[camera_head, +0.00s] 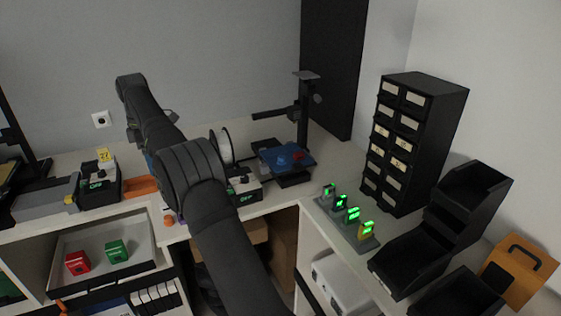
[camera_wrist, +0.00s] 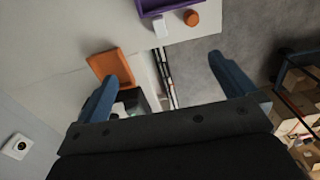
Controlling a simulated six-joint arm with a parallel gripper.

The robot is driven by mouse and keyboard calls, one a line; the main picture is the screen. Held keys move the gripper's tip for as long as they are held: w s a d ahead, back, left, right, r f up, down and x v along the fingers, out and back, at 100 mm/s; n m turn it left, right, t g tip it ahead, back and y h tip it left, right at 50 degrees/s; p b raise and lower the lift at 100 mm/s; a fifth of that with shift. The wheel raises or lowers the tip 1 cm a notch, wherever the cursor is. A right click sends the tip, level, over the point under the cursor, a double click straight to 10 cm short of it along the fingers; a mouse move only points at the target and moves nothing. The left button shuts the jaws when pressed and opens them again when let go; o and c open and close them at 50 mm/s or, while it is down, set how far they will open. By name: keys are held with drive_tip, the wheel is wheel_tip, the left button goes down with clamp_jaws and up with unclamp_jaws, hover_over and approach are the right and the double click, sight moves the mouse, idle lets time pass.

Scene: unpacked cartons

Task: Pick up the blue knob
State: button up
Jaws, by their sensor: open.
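A small blue piece (camera_head: 281,161), which looks like the blue knob, lies on the dark blue plate (camera_head: 268,150) of the printer-like machine at the back of the counter. A red piece (camera_head: 298,156) lies to its right on the same plate. My gripper (camera_wrist: 163,68) is open and empty in the wrist view, with its two blue fingers spread wide above the counter. In the head view it is mostly hidden behind my arm, to the left of the machine. The blue piece does not show in the wrist view.
An orange tray (camera_wrist: 110,66), a purple tray (camera_wrist: 168,6) and an orange round piece (camera_wrist: 191,17) lie below my gripper. A white spool (camera_head: 225,146) stands left of the machine. A black drawer cabinet (camera_head: 425,97) and green-lit displays (camera_head: 351,214) are at the right.

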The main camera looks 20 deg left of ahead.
drive_tip(key=c, duration=1.1)
drive_tip(key=w+d+r+m+y, duration=0.1)
drive_tip(key=w+d+r+m, duration=0.15)
drive_tip(key=w+d, duration=0.75)
drive_tip(key=w+d+r+m, duration=0.2)
drive_tip(key=w+d+m, duration=0.2)
drive_tip(key=w+d, duration=0.65)
drive_tip(key=w+d+r+m+y, duration=0.1)
drive_tip(key=w+d+r+m, duration=0.2)
drive_tip(key=w+d, duration=0.7)
hover_over(282, 156)
drive_tip(key=s, duration=0.1)
drive_tip(key=shift+n, duration=0.25)
drive_tip(key=f, duration=1.1)
drive_tip(key=shift+d+f, duration=0.25)
drive_tip(key=shift+d, duration=0.15)
drive_tip(key=shift+w+a+f, duration=0.15)
drive_tip(key=shift+w+f, duration=0.05)
drive_tip(key=shift+f, duration=1.2)
drive_tip(key=shift+w+a+f, duration=0.15)
drive_tip(key=shift+f, duration=1.2)
